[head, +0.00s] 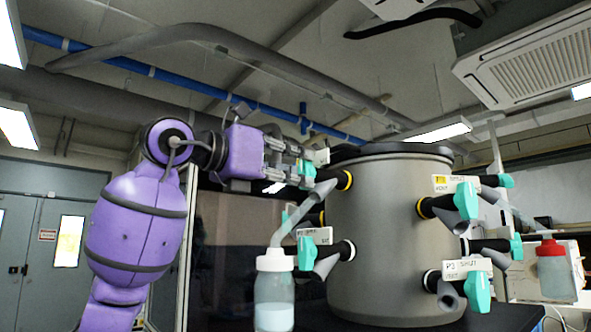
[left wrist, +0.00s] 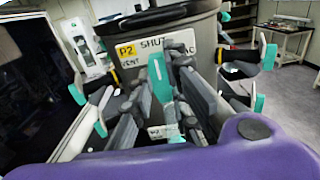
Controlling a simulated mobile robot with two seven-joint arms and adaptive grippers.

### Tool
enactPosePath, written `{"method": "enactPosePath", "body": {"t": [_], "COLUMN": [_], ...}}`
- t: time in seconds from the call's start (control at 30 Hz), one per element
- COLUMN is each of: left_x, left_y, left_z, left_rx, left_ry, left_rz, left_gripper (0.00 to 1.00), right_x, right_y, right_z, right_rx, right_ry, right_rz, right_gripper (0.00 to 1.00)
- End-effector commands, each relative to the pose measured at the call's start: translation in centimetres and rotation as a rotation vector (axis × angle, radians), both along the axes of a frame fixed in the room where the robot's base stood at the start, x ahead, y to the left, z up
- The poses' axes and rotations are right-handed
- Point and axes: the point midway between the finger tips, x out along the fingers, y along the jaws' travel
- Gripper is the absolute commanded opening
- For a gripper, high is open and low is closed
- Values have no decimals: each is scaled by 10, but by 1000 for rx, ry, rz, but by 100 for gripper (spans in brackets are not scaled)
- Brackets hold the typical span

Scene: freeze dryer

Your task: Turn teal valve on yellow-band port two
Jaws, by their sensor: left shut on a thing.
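The chamber's upper-left port has a yellow band (head: 347,180) and a teal valve handle (head: 307,172). In the left wrist view this teal handle (left wrist: 160,78) stands upright between my fingers, below a white label (left wrist: 155,48) with a yellow "P2" patch and the word "SHUT". My left gripper (head: 298,160) reaches in from the left and is shut on the handle. It also shows in the left wrist view (left wrist: 163,95). The gripper partly hides the handle in the head view. My right gripper is not in view.
The grey chamber (head: 385,250) carries several other ports with teal valves, such as a white-band one (head: 477,292) and a yellow-labelled one (head: 466,200). A white-capped bottle (head: 274,295) hangs below left, a red-capped bottle (head: 555,275) at right.

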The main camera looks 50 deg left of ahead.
Motion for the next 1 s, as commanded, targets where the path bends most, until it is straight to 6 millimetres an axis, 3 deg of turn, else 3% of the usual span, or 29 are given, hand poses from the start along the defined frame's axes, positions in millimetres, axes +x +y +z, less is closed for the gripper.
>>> {"method": "enactPosePath", "body": {"t": [0.47, 1.0], "left_x": [1, 1], "left_y": [0, -2], "left_z": [-1, -3], "left_rx": [101, 574], "left_ry": [-6, -44], "left_rz": [3, 1], "left_gripper": [0, 0], "right_x": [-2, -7], "right_y": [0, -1], "right_z": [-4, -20], "right_rx": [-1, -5], "right_ry": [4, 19], "right_rz": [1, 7], "right_gripper": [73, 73]}}
